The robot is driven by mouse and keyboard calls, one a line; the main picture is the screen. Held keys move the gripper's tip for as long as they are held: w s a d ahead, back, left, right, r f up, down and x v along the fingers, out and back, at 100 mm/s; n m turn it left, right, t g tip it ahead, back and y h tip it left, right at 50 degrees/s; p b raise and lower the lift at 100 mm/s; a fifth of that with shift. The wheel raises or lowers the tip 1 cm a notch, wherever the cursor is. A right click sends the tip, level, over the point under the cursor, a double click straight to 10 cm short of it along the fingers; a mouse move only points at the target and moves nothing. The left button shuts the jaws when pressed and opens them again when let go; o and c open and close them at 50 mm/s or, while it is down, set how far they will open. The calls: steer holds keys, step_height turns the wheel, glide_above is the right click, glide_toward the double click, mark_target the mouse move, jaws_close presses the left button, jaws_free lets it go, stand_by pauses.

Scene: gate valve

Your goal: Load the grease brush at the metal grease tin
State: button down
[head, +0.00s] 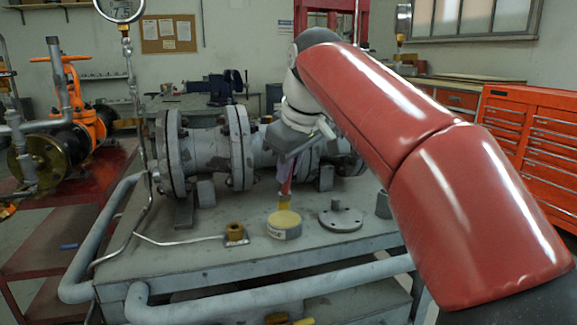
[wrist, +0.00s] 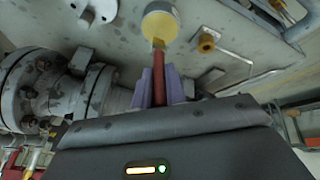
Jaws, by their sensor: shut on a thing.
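The metal grease tin (head: 285,231) stands on the grey workbench, a short round tin with a pale label and yellow grease on top. It also shows at the top of the wrist view (wrist: 165,24). My gripper (head: 286,183) is shut on the grease brush, its purple fingers (wrist: 160,88) on either side of the red handle. The brush (head: 285,190) points down, its yellowish tip (wrist: 158,43) at the tin's edge in the wrist view and just above the grease in the head view. I cannot tell whether the tip touches the grease.
A brass fitting (head: 235,234) stands left of the tin, and a round flange plate (head: 341,218) lies to its right. The large grey flanged valve body (head: 205,150) is behind. A grey pipe rail (head: 270,297) runs along the bench front. Open bench top (head: 180,262) lies front left.

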steer(key=shift+r+p, duration=1.3)
steer(key=shift+r, duration=1.15)
